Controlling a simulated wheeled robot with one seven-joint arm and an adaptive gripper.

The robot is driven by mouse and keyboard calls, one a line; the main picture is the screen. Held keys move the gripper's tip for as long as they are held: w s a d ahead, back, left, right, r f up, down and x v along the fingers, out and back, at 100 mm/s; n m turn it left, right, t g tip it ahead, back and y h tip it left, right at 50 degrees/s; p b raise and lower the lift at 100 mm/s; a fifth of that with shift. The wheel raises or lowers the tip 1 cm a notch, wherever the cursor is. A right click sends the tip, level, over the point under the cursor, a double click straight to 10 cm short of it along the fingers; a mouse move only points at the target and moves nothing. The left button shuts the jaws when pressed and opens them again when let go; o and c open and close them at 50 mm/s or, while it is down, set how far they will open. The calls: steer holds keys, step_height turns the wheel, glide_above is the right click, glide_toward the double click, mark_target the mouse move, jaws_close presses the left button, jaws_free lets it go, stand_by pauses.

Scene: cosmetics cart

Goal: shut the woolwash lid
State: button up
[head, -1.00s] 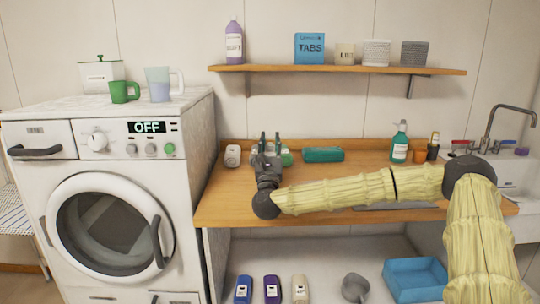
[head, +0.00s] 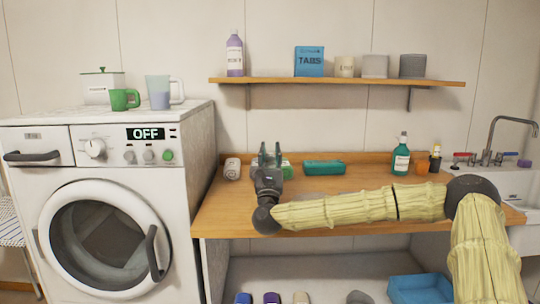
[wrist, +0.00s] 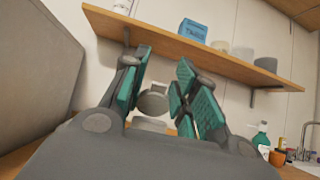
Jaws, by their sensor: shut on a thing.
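My gripper (head: 269,152) points up above the back of the wooden worktop. In the wrist view its teal-padded fingers (wrist: 165,88) stand apart, around a small round grey piece (wrist: 152,103). A pale piece (wrist: 150,124) shows just below it. I cannot tell whether these belong to the woolwash. No woolwash label is readable. Blue (head: 243,298), purple (head: 271,298) and cream (head: 301,298) tops show at the bottom edge, with the rest cut off.
The washing machine (head: 105,175) stands left of the worktop (head: 225,215). A pale roll (head: 232,168), a teal roll (head: 324,168) and a green bottle (head: 401,160) are along its back. The wall shelf (head: 340,82) runs above. A blue bin (head: 415,290) sits below.

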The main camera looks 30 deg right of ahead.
steer(key=shift+f, duration=0.15)
steer(key=o, duration=1)
steer(key=shift+o, duration=0.2)
steer(key=v, duration=1.2)
steer(key=shift+d, duration=0.1)
